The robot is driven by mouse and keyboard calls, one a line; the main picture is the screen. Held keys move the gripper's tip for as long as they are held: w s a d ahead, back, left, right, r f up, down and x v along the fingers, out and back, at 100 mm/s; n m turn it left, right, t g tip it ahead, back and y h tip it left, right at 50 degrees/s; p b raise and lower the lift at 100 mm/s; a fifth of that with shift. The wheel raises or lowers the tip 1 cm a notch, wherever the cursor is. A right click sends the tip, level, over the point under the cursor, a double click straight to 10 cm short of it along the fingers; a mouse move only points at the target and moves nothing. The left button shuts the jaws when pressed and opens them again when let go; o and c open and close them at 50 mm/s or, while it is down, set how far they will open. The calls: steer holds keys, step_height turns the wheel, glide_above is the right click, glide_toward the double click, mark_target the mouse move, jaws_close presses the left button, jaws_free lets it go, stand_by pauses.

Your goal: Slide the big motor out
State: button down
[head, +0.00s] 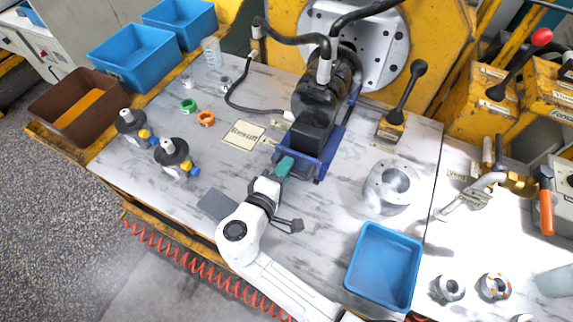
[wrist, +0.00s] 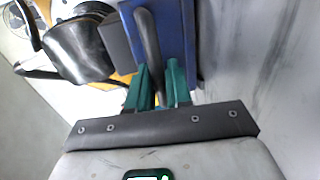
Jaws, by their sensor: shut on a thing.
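The big black motor (head: 318,103) sits on a blue sliding cradle (head: 302,168), close against the round grey flange (head: 383,45) on the yellow machine. Black hoses (head: 289,37) run to the motor. My gripper (head: 284,165) is at the front left end of the cradle, its green fingers low beside it. In the wrist view, my gripper (wrist: 158,88) is shut on a dark grey bar handle (wrist: 148,38) that lies along the blue cradle (wrist: 177,35).
A lever on a yellow base (head: 392,122) stands right of the cradle. A grey ring-shaped part (head: 390,187) and an empty blue tray (head: 384,267) are farther right. A paper label (head: 244,135) and two grey-topped fittings (head: 172,152) lie left. The bench in front of the cradle is mostly clear.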

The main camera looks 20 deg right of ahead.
steer(key=c, duration=1.2)
jaws_free()
steer(key=shift+s+a, duration=0.2)
steer(key=shift+a, duration=0.05)
steer(key=v, duration=1)
steer(key=shift+s+a, duration=0.3)
